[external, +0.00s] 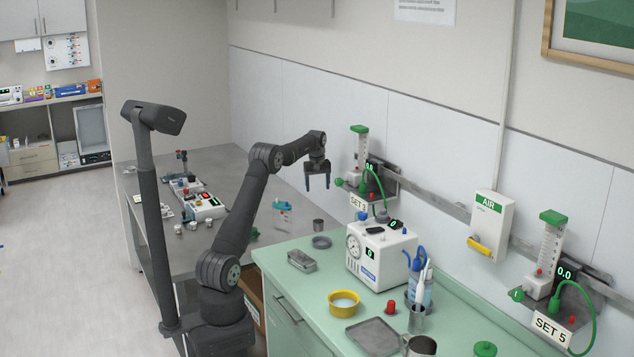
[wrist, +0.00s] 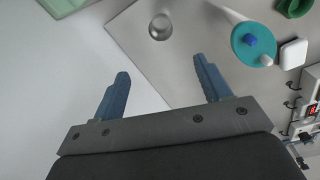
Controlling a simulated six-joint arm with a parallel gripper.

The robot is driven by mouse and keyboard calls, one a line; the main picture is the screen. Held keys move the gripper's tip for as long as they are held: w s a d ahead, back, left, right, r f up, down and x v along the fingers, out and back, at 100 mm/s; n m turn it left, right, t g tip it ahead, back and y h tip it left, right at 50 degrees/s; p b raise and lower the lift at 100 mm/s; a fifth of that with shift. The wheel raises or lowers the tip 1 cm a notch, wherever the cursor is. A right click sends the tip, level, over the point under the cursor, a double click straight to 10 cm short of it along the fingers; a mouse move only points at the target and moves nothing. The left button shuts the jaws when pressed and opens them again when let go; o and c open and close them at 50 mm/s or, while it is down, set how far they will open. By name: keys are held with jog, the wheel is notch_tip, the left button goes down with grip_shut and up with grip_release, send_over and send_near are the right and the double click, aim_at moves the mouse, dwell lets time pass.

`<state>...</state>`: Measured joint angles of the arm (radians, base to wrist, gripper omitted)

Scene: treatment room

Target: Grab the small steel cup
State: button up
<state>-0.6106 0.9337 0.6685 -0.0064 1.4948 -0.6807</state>
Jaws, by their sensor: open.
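A small steel cup (external: 319,225) stands upright on the grey table, close to the far left corner of the green counter. It also shows in the wrist view as a round steel rim (wrist: 160,27) near the top, on the grey surface close to its edge. My gripper (external: 317,183) points down in the air above the cup. Its two blue fingers (wrist: 162,72) are apart with nothing between them. In the wrist view the cup lies beyond the fingertips, about midway between them.
A teal round item (wrist: 254,43) with a blue part lies right of the cup. The green counter (external: 295,243) holds a grey dish (external: 321,242), a metal box (external: 301,261), a white pump unit (external: 381,258) and a yellow bowl (external: 344,303). A wall-mounted flowmeter (external: 358,155) stands right of my gripper.

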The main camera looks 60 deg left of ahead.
jog(key=f+n, duration=0.2)
send_near(318, 225)
jog(key=shift+g, duration=0.3)
jog(key=f, duration=0.1)
jog(key=w+a+f, duration=0.1)
jog(key=f, duration=0.1)
jog(key=w+a+f, duration=0.1)
jog(key=f, duration=0.1)
jog(key=shift+w+a, duration=0.1)
jog(key=shift+a, duration=0.05)
notch_tip(318, 225, down, 5)
jog(key=shift+f, duration=0.15)
jog(key=c, duration=1.1)
